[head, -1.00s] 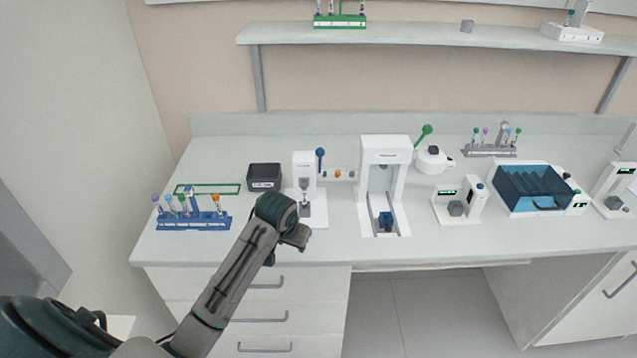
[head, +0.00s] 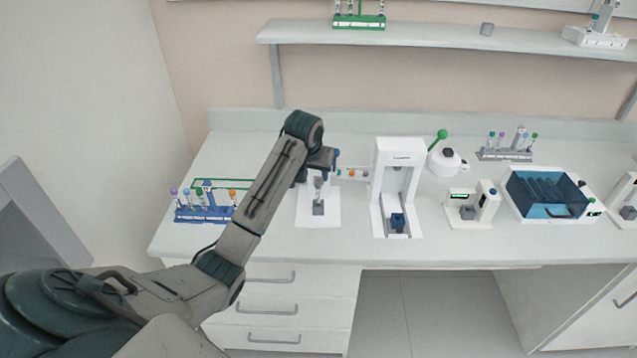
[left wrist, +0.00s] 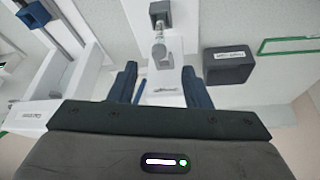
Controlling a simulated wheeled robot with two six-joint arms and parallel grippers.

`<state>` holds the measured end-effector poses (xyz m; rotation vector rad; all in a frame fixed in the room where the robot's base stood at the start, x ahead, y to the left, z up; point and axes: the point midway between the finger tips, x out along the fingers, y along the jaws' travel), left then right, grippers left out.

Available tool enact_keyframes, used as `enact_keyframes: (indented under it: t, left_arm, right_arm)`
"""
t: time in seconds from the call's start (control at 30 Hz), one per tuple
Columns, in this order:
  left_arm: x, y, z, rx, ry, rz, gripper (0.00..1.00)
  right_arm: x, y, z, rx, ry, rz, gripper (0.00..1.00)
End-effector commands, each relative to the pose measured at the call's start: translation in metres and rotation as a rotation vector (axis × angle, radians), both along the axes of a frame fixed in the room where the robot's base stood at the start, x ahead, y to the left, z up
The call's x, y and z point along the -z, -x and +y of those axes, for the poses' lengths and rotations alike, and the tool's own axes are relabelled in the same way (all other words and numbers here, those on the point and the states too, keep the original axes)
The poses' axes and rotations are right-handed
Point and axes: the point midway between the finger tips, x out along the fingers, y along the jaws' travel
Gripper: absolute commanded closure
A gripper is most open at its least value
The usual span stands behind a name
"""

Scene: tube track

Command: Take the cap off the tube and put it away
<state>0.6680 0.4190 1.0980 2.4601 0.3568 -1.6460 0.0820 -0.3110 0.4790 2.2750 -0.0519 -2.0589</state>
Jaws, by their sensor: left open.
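My left gripper (head: 322,160) hangs over the white device at the left of the bench. In the left wrist view its fingers (left wrist: 160,72) are apart with nothing gripped between them. A clear tube (head: 318,184) stands at the white device (head: 330,216), above a small grey block (head: 318,208). In the left wrist view the tube (left wrist: 160,48) lies just beyond the fingertips, roughly centred between them, and the grey block (left wrist: 158,10) is at the top. I cannot make out a cap on the tube. My right gripper is not in view.
A dark labelled box (left wrist: 229,66) stands beside the device; my arm hides it in the head view. A blue rack (head: 203,215) with several capped tubes is at the left. A tall white machine (head: 410,150) with a blue block (head: 397,222) stands to the right.

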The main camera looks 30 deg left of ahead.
Motion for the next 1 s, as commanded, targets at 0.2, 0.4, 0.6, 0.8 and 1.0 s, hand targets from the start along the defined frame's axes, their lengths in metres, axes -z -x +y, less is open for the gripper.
enact_keyframes:
  t: [0.2, 0.4, 0.6, 0.8, 1.0]
  left_arm:
    - [0.015, -0.005, 0.0, 0.001, 0.0, 0.005, 0.56]
    - [0.041, -0.014, 0.003, -0.001, 0.001, 0.003, 0.56]
    - [0.052, -0.018, 0.004, 0.001, -0.001, 0.0, 0.56]
    - [0.052, -0.018, 0.004, 0.001, -0.002, -0.001, 0.66]
    - [0.052, -0.018, 0.004, 0.0, -0.001, -0.001, 0.92]
  right_arm:
    - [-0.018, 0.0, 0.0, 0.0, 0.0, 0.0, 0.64]
    - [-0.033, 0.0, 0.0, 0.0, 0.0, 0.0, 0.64]
    - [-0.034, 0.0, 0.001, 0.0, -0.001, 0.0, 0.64]
    - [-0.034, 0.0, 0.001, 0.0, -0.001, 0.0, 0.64]
    - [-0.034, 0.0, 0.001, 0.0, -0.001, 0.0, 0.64]
